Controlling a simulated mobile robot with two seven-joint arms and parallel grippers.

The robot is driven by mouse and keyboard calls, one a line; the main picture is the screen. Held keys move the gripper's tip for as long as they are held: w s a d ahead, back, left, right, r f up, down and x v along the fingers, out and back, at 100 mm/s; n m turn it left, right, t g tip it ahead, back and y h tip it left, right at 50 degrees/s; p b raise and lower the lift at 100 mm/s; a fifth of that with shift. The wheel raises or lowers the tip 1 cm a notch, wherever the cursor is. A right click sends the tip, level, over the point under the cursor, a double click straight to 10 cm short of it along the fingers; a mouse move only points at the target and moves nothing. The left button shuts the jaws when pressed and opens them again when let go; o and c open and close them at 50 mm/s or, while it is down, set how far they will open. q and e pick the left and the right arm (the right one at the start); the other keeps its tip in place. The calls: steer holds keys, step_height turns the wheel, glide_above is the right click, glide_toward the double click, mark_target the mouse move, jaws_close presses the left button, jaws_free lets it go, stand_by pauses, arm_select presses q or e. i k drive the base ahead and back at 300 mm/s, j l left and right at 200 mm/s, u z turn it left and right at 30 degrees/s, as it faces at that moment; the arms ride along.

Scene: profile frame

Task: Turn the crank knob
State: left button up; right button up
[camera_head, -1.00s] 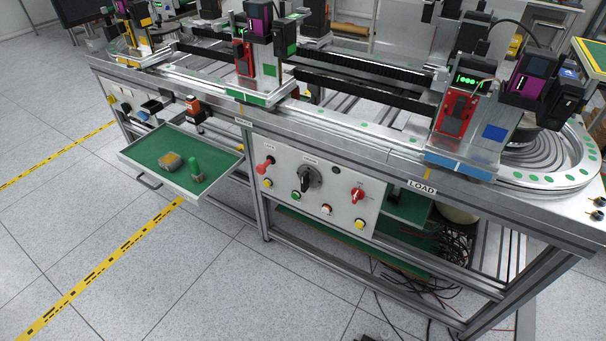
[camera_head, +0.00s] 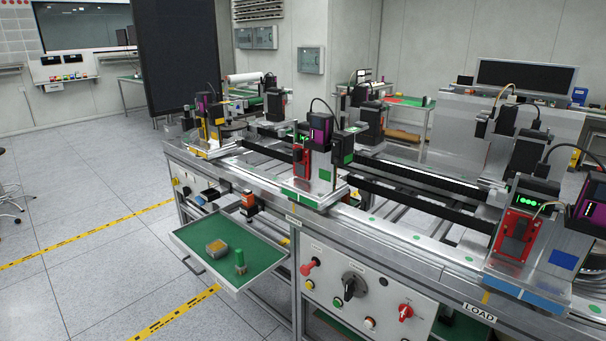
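A grey control panel (camera_head: 325,262) is set in the front of the workbench. A large black rotary knob (camera_head: 353,286) is on it. To its left a red-handled knob or lever (camera_head: 311,267) sticks out. To its right is a smaller red rotary switch (camera_head: 405,312). I cannot tell for sure which of these is the crank knob. Neither of my grippers is in view, and nothing of mine touches the panel.
An open drawer with a green liner (camera_head: 215,240) juts out left of the panel, holding a small orange-grey block (camera_head: 217,248) and a green cylinder (camera_head: 240,262). Machine stations line the benchtop. The floor (camera_head: 90,290) at the left is clear.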

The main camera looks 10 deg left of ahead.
mark_target(354, 284)
steer(key=i+j+z, duration=0.4)
steer(key=i+j, duration=0.2)
steer(key=j, duration=0.15)
steer(key=i+z, duration=0.2)
steer(key=i, duration=0.25)
